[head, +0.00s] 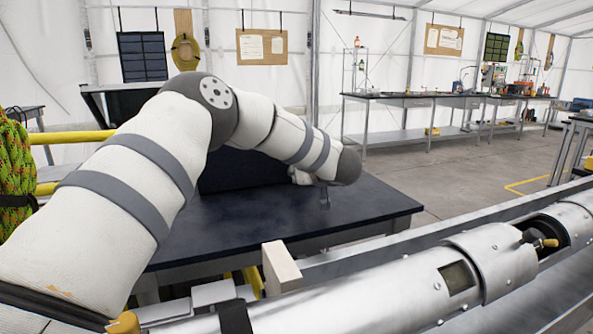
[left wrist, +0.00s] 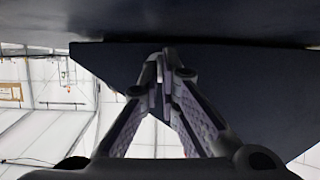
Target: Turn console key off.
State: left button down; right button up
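My left arm reaches in from the left over a dark table (head: 370,207). My left gripper (head: 324,200) is at its end, small in the head view, just above or at the tabletop. In the left wrist view the two fingers of this gripper (left wrist: 167,62) converge, with their tips close together; nothing is clearly seen between them. A dark console-like box (head: 235,172) stands on the table, partly hidden behind my arm. A dark surface (left wrist: 225,85) fills the area beyond the fingertips. I cannot make out the key in either view. My right gripper is not in view.
A large metal cylinder (head: 370,300) lies across the front right, with a pale block (head: 281,267) beside it. A coiled green rope (head: 15,180) hangs at the left edge. Benches (head: 430,97) stand far back; the floor (head: 455,175) between is clear.

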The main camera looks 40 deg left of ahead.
pick_arm(q)
jog(key=c, duration=1.8)
grip_release()
jog(key=v, duration=1.2)
jog(key=shift+f, duration=0.1)
